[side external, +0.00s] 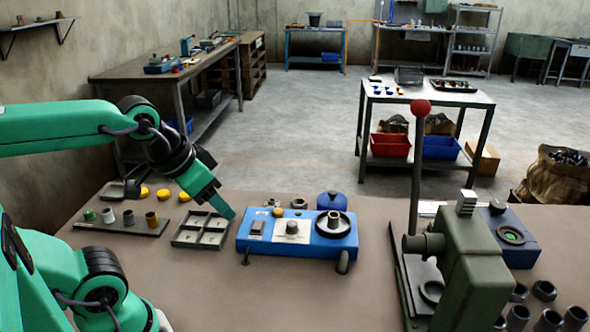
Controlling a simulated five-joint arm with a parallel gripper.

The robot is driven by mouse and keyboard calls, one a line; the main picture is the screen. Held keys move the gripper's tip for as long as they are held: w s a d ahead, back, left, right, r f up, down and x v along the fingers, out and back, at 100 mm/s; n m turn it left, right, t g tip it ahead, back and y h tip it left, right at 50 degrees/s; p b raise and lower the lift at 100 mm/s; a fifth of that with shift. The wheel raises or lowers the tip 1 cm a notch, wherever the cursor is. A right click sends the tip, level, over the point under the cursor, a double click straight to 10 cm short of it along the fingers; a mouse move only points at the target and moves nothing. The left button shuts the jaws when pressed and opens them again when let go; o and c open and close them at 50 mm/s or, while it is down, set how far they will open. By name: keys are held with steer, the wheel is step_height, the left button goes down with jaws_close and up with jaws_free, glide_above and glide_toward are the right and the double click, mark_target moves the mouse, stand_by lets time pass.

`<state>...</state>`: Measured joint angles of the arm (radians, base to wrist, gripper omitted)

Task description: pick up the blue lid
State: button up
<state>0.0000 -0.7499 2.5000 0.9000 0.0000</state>
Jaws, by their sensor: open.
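A dark blue rounded piece with a small knob on top, which looks like the blue lid (332,200), sits on the bench just behind the right part of a light blue machine. The machine hides its lower front. My gripper (230,214) points down and to the right near the machine's left end, above the right edge of a grey divided tray. It is well to the left of the lid and apart from it. The jaws are open, and I see nothing held between them.
The light blue machine (285,246) stands between the front of the bench and the lid. The divided tray (184,242) lies left of it. A green lever press (465,270) with a tall red-knobbed handle stands at the right. Yellow caps (163,195) lie at the back left.

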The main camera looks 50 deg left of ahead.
stand_by(0.4)
steer(key=o, duration=1.1)
steer(key=shift+w+r, duration=0.1)
